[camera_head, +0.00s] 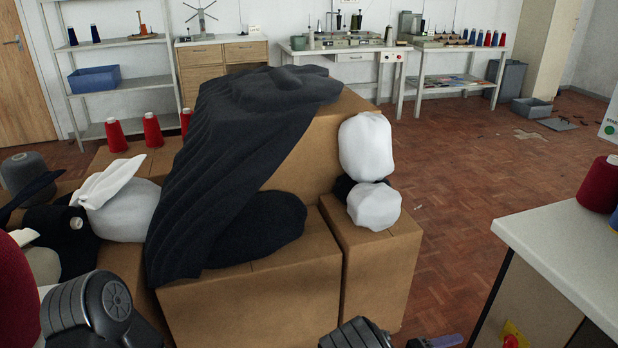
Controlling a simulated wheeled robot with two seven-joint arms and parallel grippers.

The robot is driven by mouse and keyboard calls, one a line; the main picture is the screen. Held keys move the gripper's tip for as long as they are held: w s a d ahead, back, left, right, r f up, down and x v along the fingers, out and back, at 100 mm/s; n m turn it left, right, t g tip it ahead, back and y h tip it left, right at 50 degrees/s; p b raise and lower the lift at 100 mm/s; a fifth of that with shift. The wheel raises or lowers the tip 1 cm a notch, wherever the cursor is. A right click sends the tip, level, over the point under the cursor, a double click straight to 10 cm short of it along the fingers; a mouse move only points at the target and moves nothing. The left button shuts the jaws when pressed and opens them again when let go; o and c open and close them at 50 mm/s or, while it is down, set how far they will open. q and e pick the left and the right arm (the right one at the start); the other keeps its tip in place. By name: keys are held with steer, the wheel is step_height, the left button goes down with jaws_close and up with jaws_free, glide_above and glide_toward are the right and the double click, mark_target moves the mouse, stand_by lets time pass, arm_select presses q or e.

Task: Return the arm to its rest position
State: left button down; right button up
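Only black ribbed, rounded links of my arms show, one at the lower left and one at the bottom middle. The fingers of both grippers are out of view, so I cannot see whether they hold anything. A small bluish piece shows at the bottom edge beside the middle link; I cannot tell what it is.
Cardboard boxes (250,305) fill the centre, with dark cloth (230,140) draped over them and white bundles (366,148) at their right. A white-topped table (565,245) stands at the lower right. Open floor (460,190) lies between. Shelves (118,88) and workbenches line the back wall.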

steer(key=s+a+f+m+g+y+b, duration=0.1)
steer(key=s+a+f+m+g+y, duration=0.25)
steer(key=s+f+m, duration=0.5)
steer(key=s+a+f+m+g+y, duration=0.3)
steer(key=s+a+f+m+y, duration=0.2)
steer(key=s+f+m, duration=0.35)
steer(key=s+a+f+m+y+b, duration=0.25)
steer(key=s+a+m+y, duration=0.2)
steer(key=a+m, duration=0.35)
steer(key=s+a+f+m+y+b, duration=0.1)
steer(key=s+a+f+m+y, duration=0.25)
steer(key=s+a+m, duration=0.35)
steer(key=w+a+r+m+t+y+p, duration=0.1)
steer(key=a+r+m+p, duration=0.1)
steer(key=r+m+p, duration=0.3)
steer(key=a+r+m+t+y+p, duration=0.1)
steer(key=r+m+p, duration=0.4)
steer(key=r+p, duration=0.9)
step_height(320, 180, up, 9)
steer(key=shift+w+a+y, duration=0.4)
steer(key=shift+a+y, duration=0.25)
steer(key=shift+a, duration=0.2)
